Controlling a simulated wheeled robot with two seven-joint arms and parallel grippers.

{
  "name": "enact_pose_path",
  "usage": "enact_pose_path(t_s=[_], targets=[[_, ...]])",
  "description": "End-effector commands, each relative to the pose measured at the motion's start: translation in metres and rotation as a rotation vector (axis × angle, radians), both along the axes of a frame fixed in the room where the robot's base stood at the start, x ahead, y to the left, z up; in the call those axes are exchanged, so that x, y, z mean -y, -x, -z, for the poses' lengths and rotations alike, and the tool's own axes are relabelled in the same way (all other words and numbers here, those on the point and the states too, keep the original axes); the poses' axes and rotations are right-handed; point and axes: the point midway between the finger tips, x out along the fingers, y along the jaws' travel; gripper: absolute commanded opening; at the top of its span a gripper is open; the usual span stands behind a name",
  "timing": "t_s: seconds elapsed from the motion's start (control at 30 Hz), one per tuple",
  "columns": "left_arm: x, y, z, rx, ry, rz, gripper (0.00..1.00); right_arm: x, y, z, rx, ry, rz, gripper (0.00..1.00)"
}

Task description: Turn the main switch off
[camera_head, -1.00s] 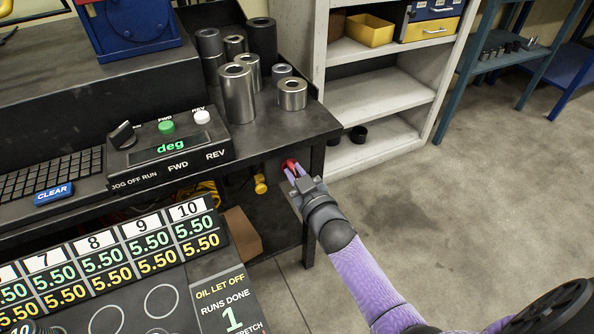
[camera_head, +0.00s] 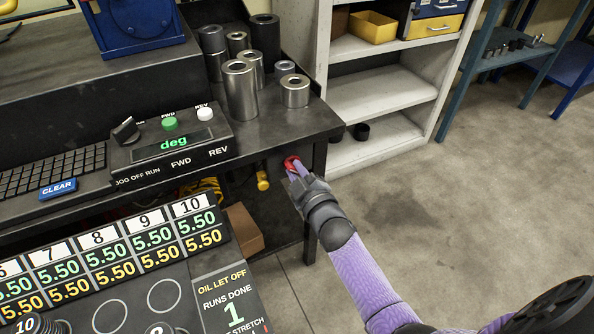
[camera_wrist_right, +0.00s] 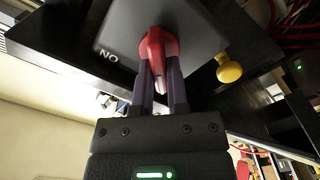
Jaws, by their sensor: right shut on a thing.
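The main switch is a red handle (camera_head: 291,163) on the front of the bench, below the top's right end. In the right wrist view the red handle (camera_wrist_right: 158,46) sits on a grey plate (camera_wrist_right: 190,22) with the letters "NO" showing upside-down or turned beside it. My right gripper (camera_head: 297,172) is shut on the red handle. In the right wrist view its two purple fingers (camera_wrist_right: 160,80) lie on both sides of the handle's lower part. The fingers hide part of the handle in the head view. My left gripper is in neither view.
A yellow knob (camera_head: 262,180) sticks out left of the switch. A control box (camera_head: 175,150) and several metal cylinders (camera_head: 240,90) stand on the bench top (camera_head: 285,125). A white shelf (camera_head: 385,95) stands behind on the right. The floor (camera_head: 440,220) at right is clear.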

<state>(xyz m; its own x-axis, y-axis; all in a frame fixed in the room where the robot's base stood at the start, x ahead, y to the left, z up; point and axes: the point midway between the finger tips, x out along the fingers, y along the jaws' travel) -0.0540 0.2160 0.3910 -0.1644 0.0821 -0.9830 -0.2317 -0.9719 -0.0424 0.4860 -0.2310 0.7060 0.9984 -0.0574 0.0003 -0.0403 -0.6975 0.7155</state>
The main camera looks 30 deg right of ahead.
Motion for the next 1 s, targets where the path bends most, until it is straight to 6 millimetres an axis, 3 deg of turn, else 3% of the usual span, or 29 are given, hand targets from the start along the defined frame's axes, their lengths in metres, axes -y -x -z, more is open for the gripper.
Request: enact_pose_path(t_s=[0.37, 0.4, 0.57, 0.87, 1.0], targets=[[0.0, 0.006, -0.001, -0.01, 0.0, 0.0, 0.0, 0.0, 0.0, 0.001, -0.002, 0.006, -0.001, 0.0], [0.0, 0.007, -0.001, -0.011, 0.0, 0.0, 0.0, 0.0, 0.0, 0.001, -0.002, 0.006, -0.001, 0.2], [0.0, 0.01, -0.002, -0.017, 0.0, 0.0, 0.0, 0.0, 0.0, 0.0, -0.002, 0.004, 0.0, 0.53], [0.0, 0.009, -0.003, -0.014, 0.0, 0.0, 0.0, 0.0, 0.002, 0.0, -0.002, 0.003, 0.0, 0.53], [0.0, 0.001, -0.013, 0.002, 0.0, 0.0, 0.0, -0.001, 0.022, -0.004, -0.001, 0.001, 0.001, 0.53]])
